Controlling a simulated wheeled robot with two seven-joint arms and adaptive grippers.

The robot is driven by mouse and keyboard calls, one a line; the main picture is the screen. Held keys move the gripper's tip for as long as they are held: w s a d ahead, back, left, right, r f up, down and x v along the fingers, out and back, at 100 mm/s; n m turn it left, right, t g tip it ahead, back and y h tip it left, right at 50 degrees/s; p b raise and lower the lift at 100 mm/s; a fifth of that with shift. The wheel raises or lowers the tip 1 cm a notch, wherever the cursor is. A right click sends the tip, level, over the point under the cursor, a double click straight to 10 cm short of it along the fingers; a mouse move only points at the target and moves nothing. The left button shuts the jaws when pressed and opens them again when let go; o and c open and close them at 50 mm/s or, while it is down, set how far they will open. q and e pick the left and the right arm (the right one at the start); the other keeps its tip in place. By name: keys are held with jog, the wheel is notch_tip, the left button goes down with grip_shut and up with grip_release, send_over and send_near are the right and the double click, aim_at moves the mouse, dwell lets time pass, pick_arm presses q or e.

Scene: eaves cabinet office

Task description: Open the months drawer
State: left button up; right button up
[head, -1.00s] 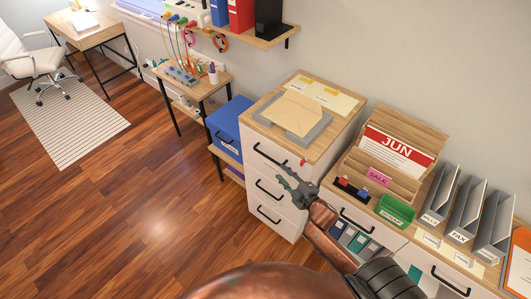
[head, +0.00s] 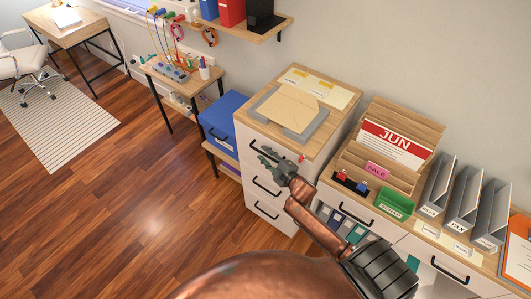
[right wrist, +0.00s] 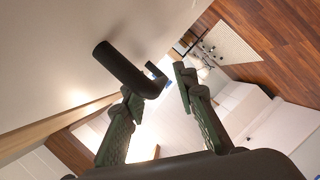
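A white cabinet (head: 243,170) with a wooden top has three stacked drawers, all shut, each with a black bar handle. No drawer label is readable, so I cannot tell which one is the months drawer. My right gripper (head: 270,158) is at the top drawer's front, over its handle (head: 254,146), partly hiding it. In the right wrist view the gripper (right wrist: 158,88) is open, with a dark handle bar (right wrist: 122,66) close to its fingertips and one end reaching toward the gap. I cannot tell whether they touch. My left gripper is not in view.
A grey tray (head: 305,133) with a tan folder sits on the cabinet. To the right, a counter holds a JUN calendar (head: 392,143), a green box (head: 395,205) and grey file holders (head: 465,212). A blue box (head: 223,122) stands left. Wood floor in front is clear.

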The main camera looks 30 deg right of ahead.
jog(key=shift+w+f, duration=0.15)
jog(key=shift+w, duration=0.4)
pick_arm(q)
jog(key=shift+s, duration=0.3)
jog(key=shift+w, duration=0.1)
pick_arm(e)
jog(key=c, duration=0.3)
grip_shut()
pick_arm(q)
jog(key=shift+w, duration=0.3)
